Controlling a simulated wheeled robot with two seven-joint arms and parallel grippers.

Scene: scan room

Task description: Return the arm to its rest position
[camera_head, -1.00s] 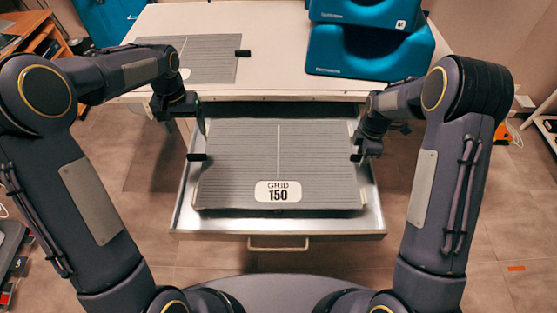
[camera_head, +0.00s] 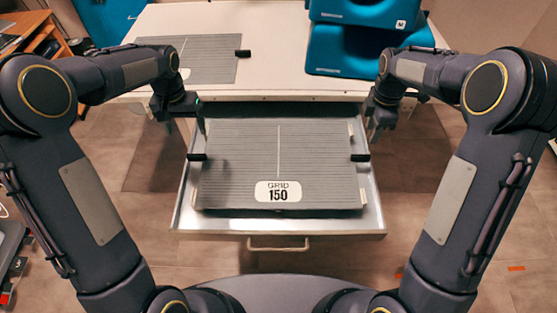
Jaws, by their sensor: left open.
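My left gripper (camera_head: 203,128) hangs at the left edge of the open drawer, above and behind the left black tab of the grid plate. It is open, with nothing seen in it. My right gripper (camera_head: 376,131) is beside the drawer's right edge, apart from the plate's right black tab (camera_head: 360,157). Its fingers point down, and I cannot tell how far they are parted. The grey grid plate (camera_head: 232,180), labelled GRID 150, lies in the metal drawer (camera_head: 330,223).
A second grey plate (camera_head: 212,62) lies at the left of the white table (camera_head: 270,30). Blue padded supports (camera_head: 345,50) stand at the table's right. The drawer juts out below the table, its handle (camera_head: 278,245) in front.

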